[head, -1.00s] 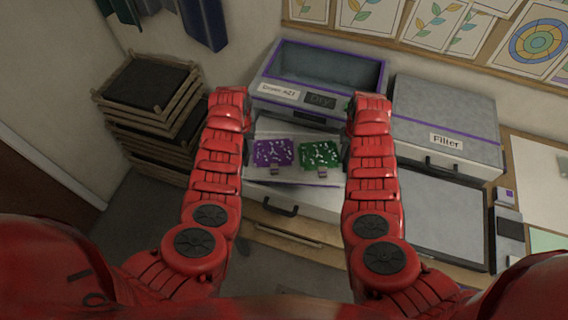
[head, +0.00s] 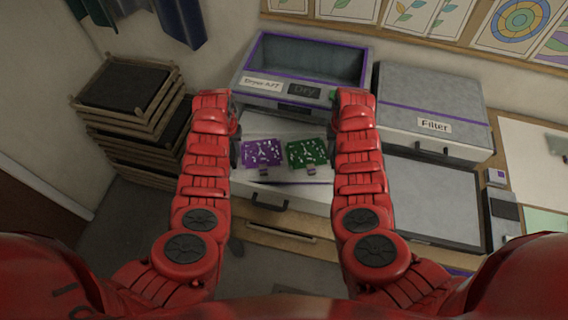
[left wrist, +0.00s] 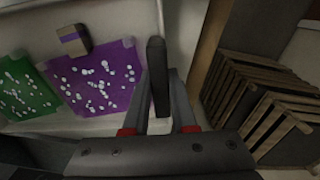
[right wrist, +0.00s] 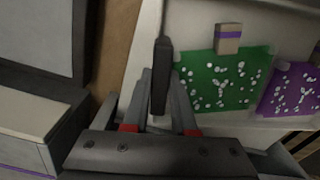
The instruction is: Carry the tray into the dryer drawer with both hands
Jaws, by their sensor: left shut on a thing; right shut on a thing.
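The white tray (head: 318,178) is between my two grippers in the head view, with a purple sheet (head: 262,153) and a green sheet (head: 307,153) on it, both speckled white. My left gripper (head: 236,150) is shut on the tray's left side. My right gripper (head: 332,150) is shut on its right side. The purple sheet shows in the left wrist view (left wrist: 98,82), the green in the right wrist view (right wrist: 220,80). A white drawer front with a dark handle (head: 268,203) shows below the tray. Whether the tray touches the drawer is unclear.
An open grey box with a purple rim (head: 310,80) and a "Dry" plate stands behind the tray. A grey "Filter" box (head: 433,105) is to its right, with a grey panel (head: 435,200) in front. Wooden racks (head: 130,95) are stacked at left.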

